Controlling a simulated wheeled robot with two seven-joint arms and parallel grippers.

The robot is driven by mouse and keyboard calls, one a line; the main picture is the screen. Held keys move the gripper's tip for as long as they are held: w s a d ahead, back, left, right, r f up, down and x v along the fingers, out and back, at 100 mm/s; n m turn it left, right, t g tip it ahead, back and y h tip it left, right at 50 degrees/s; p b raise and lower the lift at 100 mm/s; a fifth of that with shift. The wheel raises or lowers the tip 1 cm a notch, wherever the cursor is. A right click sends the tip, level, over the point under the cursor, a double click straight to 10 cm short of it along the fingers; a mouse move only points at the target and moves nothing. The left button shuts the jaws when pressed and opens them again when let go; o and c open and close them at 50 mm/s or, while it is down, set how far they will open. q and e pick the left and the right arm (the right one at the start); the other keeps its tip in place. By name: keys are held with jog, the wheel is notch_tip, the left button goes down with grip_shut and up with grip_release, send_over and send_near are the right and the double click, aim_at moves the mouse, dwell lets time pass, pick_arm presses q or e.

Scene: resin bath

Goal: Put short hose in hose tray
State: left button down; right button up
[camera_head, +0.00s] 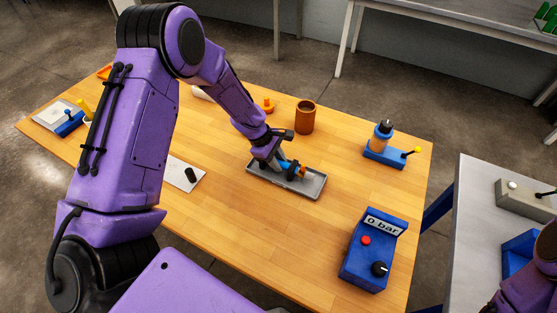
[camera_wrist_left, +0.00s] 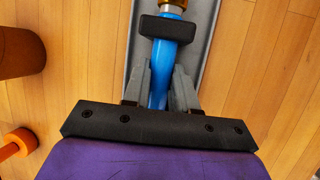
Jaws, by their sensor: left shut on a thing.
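The short hose (camera_wrist_left: 178,57) is blue with a black band and a brass-orange end fitting. My left gripper (camera_wrist_left: 162,76) is shut on it, with the hose between its fingers in the left wrist view. In the head view the gripper (camera_head: 279,163) is over the grey hose tray (camera_head: 315,189), and the hose's orange end points right. The tray's edge also shows under the hose in the left wrist view (camera_wrist_left: 209,22). I cannot tell whether the hose touches the tray floor. Part of my right arm shows at the lower right, without its gripper.
A brown cup (camera_head: 305,117) and an orange knobbed piece (camera_head: 267,105) stand behind the tray. A blue-based bottle stand (camera_head: 383,150) is at the right, and a blue pressure box (camera_head: 371,249) at the front right. A light plate (camera_head: 187,175) lies left of the tray.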

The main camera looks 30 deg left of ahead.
pick_arm(q)
jog(key=c, duration=0.9)
grip_release()
jog(key=shift+f, duration=0.1)
jog(key=shift+r, duration=0.3)
jog(key=v, duration=1.1)
jog(key=shift+r+b, duration=0.4)
jog(key=shift+s+a, duration=0.1)
